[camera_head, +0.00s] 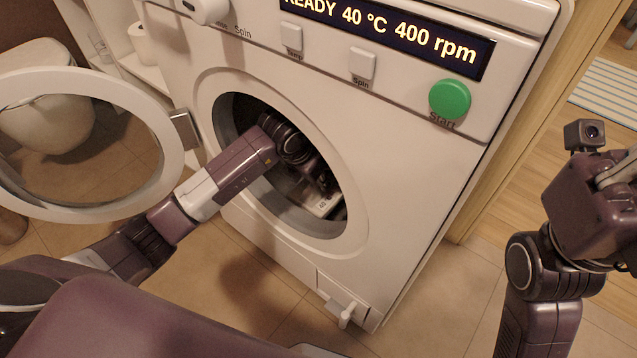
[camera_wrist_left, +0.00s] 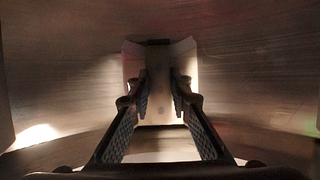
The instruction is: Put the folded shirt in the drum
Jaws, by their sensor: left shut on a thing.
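The washing machine's drum (camera_wrist_left: 250,85) is brushed metal and surrounds my left gripper (camera_wrist_left: 160,98) in the left wrist view. In the head view, my left arm reaches through the round door opening (camera_head: 348,190) and the left gripper (camera_head: 322,190) is inside, mostly in shadow. It is shut on the folded shirt (camera_wrist_left: 160,65), a pale flat piece between and beyond the fingers. A small pale part of the shirt (camera_head: 324,206) shows in the head view; the rest is hidden. My right gripper (camera_head: 615,172) is at the right edge, outside the machine, its fingers partly cut off.
The round door (camera_head: 150,120) stands open to the left, close to my left arm. The machine's front (camera_head: 400,150) has a green start button (camera_head: 450,100) and a lit display. A small flap (camera_head: 342,308) is open at the bottom. Tiled floor is free in front.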

